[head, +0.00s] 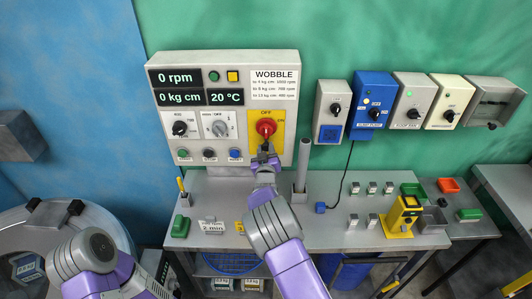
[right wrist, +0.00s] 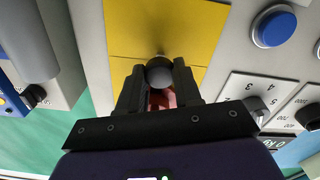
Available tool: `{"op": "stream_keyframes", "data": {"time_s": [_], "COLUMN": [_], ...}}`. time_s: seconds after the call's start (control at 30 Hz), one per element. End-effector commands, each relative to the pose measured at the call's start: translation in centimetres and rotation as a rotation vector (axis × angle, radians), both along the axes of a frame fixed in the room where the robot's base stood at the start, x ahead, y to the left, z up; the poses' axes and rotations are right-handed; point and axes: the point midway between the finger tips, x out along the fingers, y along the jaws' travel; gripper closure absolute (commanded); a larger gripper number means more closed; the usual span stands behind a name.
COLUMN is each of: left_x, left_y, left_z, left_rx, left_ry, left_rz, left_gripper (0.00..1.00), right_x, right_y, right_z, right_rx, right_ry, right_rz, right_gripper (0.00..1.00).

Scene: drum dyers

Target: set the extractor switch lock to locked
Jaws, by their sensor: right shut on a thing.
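The red rotary switch (head: 266,127) sits on a yellow plate (head: 279,122) marked OFF at the lower right of the large control panel. The plate (right wrist: 190,25) fills the top middle of the right wrist view. A small dark round lock piece (right wrist: 160,72) stands out from it. My right gripper (head: 264,157) is just below the red switch, its fingers (right wrist: 159,92) shut on the lock piece. A reddish part shows between the fingers. The lock's exact setting cannot be read. My left arm shows at lower left; its gripper is out of view.
The control panel (head: 165,90) carries displays, small dials and buttons. A blue button (right wrist: 273,27) and a dial (right wrist: 258,108) are near the gripper. A grey post (head: 303,165) rises close right of my right arm. Several switch boxes hang further right, above the workbench (head: 330,238).

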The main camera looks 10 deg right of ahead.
Motion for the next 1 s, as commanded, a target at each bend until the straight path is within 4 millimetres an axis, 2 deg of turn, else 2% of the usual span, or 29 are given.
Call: {"op": "stream_keyframes", "data": {"time_s": [0.1,0.37,0.4,0.53,0.87,1.0], "left_x": [0.0,0.0,0.0,0.0,0.0,0.0], "left_y": [0.0,0.0,0.0,0.0,0.0,0.0], "left_z": [-0.5,-0.4,-0.4,-0.4,-0.4,-0.6], "left_rx": [0.0,0.0,0.0,0.0,0.0,0.0], "left_ry": [0.0,0.0,0.0,0.0,0.0,0.0], "left_rz": [0.0,0.0,0.0,0.0,0.0,0.0], "left_gripper": [1.0,1.0,1.0,1.0,1.0,1.0], "right_x": [0.0,0.1,0.1,0.0,-0.1,-1.1], "right_y": [0.0,0.0,0.0,0.0,0.0,0.3], "right_z": [1.2,1.6,1.6,1.5,1.3,1.3], "right_rx": [0.002,-0.001,0.0,0.0,0.0,0.001], "right_ry": [-0.005,-0.008,-0.009,-0.006,-0.003,-0.002], "right_rz": [-0.001,0.001,0.001,0.0,0.001,0.001], "right_gripper": [1.0,1.0,0.6,0.41,0.4,0.4]}}
